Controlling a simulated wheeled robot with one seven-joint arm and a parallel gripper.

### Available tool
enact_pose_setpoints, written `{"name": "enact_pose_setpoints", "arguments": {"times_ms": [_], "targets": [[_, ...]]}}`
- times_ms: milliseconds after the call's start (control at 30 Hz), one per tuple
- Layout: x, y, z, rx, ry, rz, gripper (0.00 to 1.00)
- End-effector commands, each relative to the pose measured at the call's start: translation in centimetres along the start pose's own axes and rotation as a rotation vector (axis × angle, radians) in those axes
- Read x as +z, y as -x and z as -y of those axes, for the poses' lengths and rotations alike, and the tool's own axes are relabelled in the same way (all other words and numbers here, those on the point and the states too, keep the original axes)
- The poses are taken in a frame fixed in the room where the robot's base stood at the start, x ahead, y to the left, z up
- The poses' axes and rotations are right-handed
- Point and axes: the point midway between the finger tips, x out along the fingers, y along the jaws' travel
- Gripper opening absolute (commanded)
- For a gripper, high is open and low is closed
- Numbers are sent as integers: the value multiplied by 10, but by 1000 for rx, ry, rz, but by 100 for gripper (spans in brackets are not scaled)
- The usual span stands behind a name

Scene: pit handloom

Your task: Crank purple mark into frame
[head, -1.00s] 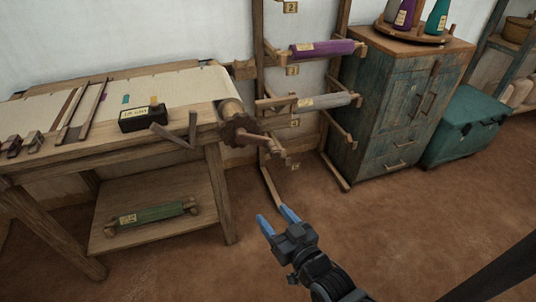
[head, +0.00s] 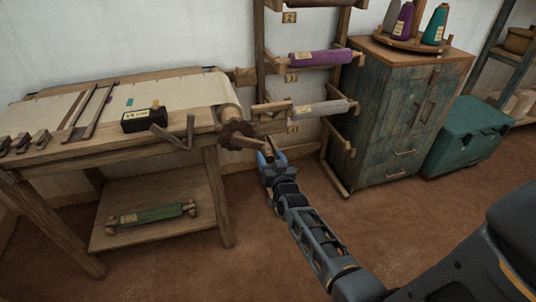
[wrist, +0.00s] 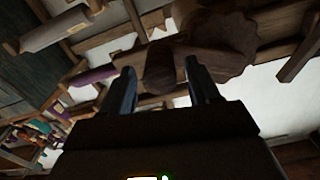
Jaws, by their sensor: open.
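The crank, a dark toothed wheel (head: 234,130) with a wooden handle (head: 248,143), sits on the right end of the loom's cloth roller (head: 227,113). My gripper (head: 270,155) is open at the outer end of the handle. In the wrist view the handle's round end (wrist: 158,75) shows between the two spread fingers (wrist: 161,88), with the toothed wheel (wrist: 228,42) behind. I cannot tell whether a finger touches it.
A black labelled box (head: 145,119) and a wooden lever (head: 172,136) are on the loom's front beam. A rack with a purple roll (head: 320,57) and a grey roll (head: 322,108) stands close behind the crank. A blue-green cabinet (head: 385,125) stands right. Floor in front is clear.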

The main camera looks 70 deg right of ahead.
Motion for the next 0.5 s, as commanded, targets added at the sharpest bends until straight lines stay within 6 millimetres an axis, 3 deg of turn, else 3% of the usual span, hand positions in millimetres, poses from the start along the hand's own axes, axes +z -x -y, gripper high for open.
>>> {"name": "enact_pose_setpoints", "arguments": {"times_ms": [200, 500], "targets": [[0, -21, 0, -1, 0, 0, 61], [1, -24, 0, -1, 0, 1, 61]]}}
